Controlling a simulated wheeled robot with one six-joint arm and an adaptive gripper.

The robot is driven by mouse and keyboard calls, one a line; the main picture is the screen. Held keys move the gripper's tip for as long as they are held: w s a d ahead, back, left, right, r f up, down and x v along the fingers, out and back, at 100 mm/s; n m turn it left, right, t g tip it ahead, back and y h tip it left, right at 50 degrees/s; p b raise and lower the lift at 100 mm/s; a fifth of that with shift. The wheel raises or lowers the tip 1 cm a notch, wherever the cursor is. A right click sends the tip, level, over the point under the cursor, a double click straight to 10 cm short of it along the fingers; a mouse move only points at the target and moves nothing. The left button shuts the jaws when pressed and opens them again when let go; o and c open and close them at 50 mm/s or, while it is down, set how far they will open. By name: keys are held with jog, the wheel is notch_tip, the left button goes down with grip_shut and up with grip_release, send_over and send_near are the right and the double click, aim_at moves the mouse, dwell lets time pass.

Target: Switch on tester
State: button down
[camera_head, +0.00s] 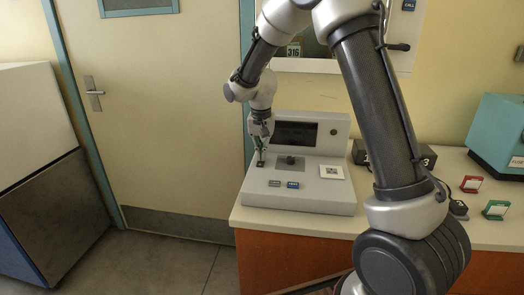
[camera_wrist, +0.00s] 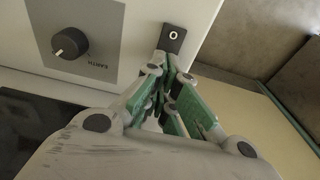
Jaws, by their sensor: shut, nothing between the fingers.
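The tester (camera_head: 310,200) is a pale grey bench device with a dark screen on its raised back. It stands at the left end of the counter. A small black switch marked O (camera_wrist: 173,36) sits at the edge of its panel; in the head view the switch (camera_head: 260,164) is at the panel's left, just under my fingertips. My gripper (camera_head: 261,152) is shut and empty, pointing down at the switch. In the wrist view the fingertips are close to the switch's lower part; I cannot tell whether they touch it.
A black knob marked EARTH (camera_wrist: 70,44) is beside the switch. Two small buttons (camera_head: 283,184) are at the tester's front. A door (camera_head: 150,110) is at the left.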

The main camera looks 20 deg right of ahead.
dwell(0.3)
jog(key=shift+r, duration=0.7)
notch_tip(320, 180, up, 14)
jog(key=w, duration=0.1)
jog(key=shift+w+d, duration=0.35)
